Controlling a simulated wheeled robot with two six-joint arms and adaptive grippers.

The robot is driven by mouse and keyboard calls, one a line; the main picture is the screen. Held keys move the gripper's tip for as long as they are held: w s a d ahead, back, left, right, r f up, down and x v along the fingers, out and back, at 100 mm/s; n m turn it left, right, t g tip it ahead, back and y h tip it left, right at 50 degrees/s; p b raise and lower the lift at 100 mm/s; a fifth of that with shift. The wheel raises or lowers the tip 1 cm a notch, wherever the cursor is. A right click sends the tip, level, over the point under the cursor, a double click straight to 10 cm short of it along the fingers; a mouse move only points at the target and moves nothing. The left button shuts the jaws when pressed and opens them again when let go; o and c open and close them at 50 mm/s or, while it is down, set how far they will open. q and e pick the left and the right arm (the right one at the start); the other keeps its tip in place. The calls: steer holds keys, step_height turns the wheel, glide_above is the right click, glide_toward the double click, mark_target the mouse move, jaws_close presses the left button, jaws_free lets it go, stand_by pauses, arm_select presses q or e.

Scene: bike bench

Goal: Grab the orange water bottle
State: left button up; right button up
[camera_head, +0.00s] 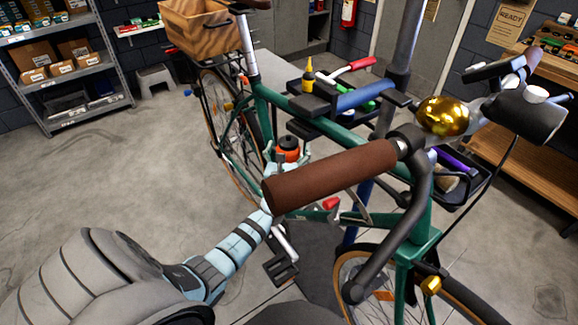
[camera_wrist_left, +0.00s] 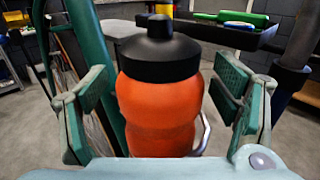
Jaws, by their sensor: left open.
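The orange water bottle (camera_wrist_left: 158,100) has a black cap and stands upright in the middle of the left wrist view, close to the camera. It also shows small in the head view (camera_head: 288,146), beyond the brown handlebar grip, with its lower part hidden. My left gripper (camera_wrist_left: 160,108) is open, with one green-padded finger on each side of the bottle. Gaps show between the fingers and the bottle. In the head view my left arm reaches in from the lower left, and its gripper (camera_head: 280,168) is partly hidden behind the handlebar grip. My right gripper is not in view.
The green bicycle frame (camera_head: 345,138) is close beside the bottle. The brown handlebar grip (camera_head: 330,176) crosses above my left gripper. A tool tray (camera_wrist_left: 215,35) lies behind the bottle. A pedal (camera_head: 281,268) hangs near my forearm.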

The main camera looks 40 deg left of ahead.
arm_select(q)
steer(key=shift+s+r, duration=0.1)
jaws_close()
stand_by(0.3)
